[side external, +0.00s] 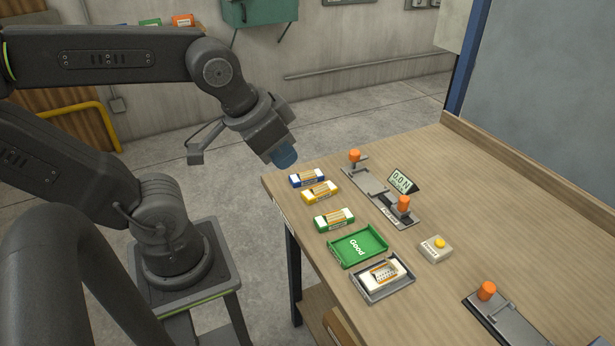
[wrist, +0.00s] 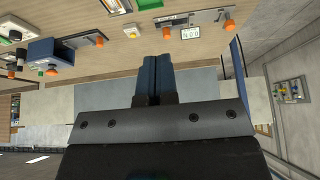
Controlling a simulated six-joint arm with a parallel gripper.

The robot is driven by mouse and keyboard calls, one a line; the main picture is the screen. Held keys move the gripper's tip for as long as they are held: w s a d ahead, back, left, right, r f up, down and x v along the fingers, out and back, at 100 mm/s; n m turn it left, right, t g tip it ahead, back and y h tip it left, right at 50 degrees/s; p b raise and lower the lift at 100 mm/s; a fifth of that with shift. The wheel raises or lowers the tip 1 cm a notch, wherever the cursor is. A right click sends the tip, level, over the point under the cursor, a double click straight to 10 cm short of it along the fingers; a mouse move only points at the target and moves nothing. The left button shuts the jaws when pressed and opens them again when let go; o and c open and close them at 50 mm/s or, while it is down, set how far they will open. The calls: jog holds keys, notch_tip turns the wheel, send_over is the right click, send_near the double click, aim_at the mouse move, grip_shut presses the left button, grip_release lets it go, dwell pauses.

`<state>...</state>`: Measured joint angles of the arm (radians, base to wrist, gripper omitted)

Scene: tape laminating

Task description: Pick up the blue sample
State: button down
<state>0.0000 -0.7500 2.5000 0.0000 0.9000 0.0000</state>
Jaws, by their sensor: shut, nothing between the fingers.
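The blue sample (side external: 307,178) lies on the table near its far left corner, the farthest back in a row of samples. My gripper (side external: 286,158) is above and to the left of it in the side view, apart from it and empty. In the wrist view my gripper (wrist: 165,62) shows its two blue fingers shut together, pointing at the table edge. I cannot make out the blue sample clearly in the wrist view.
A yellow sample (side external: 320,191) and a green sample (side external: 334,219) lie in front of the blue one. A green "Good" tray (side external: 342,254) and a grey tray (side external: 404,287) are nearer. A fixture with orange knobs (side external: 354,156) stands right.

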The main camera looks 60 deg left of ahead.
jog(key=c, duration=1.8)
grip_release()
jog(key=o, duration=1)
jog(key=shift+c, duration=0.2)
jog(key=m+g, duration=0.1)
jog(key=g, duration=0.5)
send_over(311, 172)
notch_tip(311, 172, down, 18)
jog(key=shift+w+f, duration=0.1)
jog(key=shift+f, duration=0.1)
jog(key=shift+a+f, duration=0.15)
jog(key=shift+f, duration=2.95)
